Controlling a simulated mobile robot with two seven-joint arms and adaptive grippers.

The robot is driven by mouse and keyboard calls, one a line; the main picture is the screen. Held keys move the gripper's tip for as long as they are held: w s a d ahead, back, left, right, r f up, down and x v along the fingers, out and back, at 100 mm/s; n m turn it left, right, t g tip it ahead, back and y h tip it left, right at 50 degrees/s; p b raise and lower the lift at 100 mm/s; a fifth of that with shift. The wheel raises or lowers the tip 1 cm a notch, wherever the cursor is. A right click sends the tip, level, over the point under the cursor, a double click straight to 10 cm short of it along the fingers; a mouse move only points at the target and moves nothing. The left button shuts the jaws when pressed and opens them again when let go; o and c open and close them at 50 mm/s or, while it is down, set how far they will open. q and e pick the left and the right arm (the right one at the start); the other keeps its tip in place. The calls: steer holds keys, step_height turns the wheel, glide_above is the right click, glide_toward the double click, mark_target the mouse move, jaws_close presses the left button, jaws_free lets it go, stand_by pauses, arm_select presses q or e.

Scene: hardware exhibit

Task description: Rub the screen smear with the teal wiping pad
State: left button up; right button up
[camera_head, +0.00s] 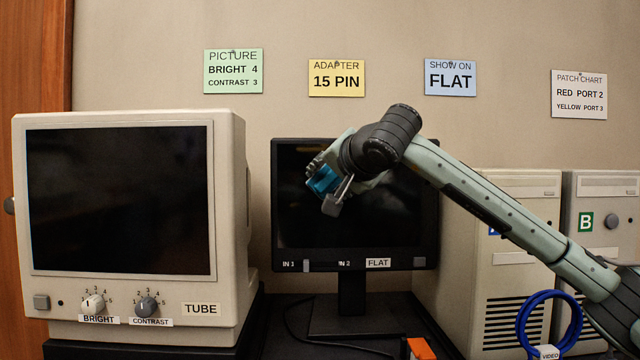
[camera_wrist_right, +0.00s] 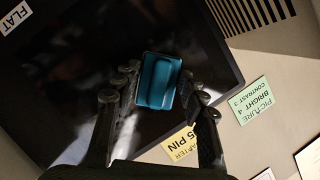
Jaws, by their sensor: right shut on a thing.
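My right gripper (camera_head: 331,188) is shut on the teal wiping pad (camera_head: 323,180) in front of the upper left part of the flat monitor's dark screen (camera_head: 385,225). In the right wrist view the pad (camera_wrist_right: 159,82) sits between the two fingers of the gripper (camera_wrist_right: 160,90), with the dark screen (camera_wrist_right: 75,80) behind it. I cannot tell whether the pad touches the glass. A faint pale haze shows on the screen in the wrist view; I cannot tell if it is the smear or a reflection. My left gripper is out of view.
A beige tube monitor (camera_head: 228,200) with two knobs stands at the left. Beige computer towers (camera_head: 515,270) and a coiled blue cable (camera_head: 522,325) are at the right. An orange-ended connector (camera_head: 420,349) lies at the front. Paper signs (camera_head: 337,78) hang on the wall.

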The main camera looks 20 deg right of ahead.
steer(key=shift+s+d+b, duration=0.25)
steer(key=shift+s+d, duration=0.4)
steer(key=shift+d, duration=1.55)
steer(key=shift+s+d+b, duration=0.25)
steer(key=shift+s+d, duration=0.35)
steer(key=shift+d, duration=1.65)
steer(key=shift+s+d+b, duration=0.25)
steer(key=shift+s+d, duration=0.4)
steer(key=shift+d, duration=1.55)
steer(key=shift+a, duration=0.1)
steer(key=b, duration=0.1)
glide_toward(391, 184)
steer(key=shift+a+f, duration=0.9)
steer(key=s, duration=0.1)
steer(key=s+a, duration=0.1)
steer(key=s, duration=0.1)
steer(key=shift+b, duration=0.4)
